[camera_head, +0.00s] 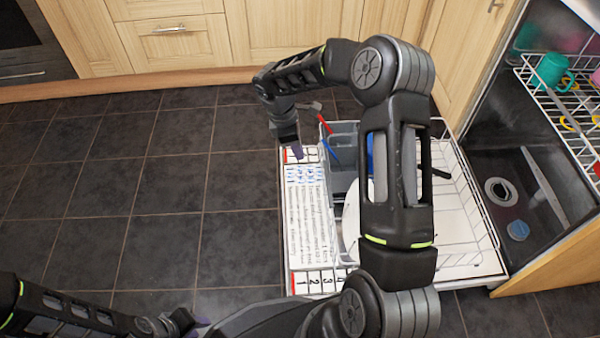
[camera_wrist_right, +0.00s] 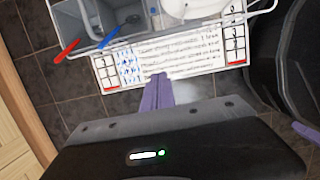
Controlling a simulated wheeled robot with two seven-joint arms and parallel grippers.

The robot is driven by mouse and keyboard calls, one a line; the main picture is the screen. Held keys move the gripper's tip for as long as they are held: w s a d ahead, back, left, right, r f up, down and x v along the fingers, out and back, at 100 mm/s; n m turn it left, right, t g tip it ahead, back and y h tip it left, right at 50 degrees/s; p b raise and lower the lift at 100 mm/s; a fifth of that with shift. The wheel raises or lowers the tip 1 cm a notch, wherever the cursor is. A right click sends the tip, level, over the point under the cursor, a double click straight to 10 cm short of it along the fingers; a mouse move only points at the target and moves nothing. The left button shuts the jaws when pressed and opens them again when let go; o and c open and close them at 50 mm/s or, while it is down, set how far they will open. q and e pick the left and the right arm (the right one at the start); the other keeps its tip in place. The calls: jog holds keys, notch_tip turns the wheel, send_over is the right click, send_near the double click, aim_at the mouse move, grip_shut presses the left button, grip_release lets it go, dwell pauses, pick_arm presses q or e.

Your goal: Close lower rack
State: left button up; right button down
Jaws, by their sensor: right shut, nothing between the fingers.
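The lower rack (camera_head: 466,192) is a white wire basket, pulled out over the lowered dishwasher door (camera_head: 305,225). It holds a grey cutlery basket (camera_head: 343,180) and a white plate (camera_head: 351,215). My right arm crosses in front and hides its middle. My right gripper (camera_head: 297,150) is above the door's outer edge, near the rack's front corner. In the right wrist view its purple fingers (camera_wrist_right: 158,92) are together and empty, short of the rack's front wire (camera_wrist_right: 190,43). My left gripper (camera_head: 195,326) is low in the head view, partly cut off; its opening is unclear.
The upper rack (camera_head: 560,100) holds a green cup (camera_head: 551,70) and other dishes inside the dishwasher. Red and blue handles stick out of the cutlery basket. Wooden cabinets (camera_head: 290,35) line the back. The dark tiled floor (camera_head: 150,190) left of the door is clear.

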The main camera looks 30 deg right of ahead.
jog(key=shift+s, duration=0.1)
jog(key=s+d+f+b, duration=0.3)
jog(key=d+f+b, duration=0.2)
jog(key=f, duration=0.5)
jog(key=shift+d+f, duration=0.2)
jog(key=shift+f, duration=0.05)
jog(key=shift+s+d, duration=0.1)
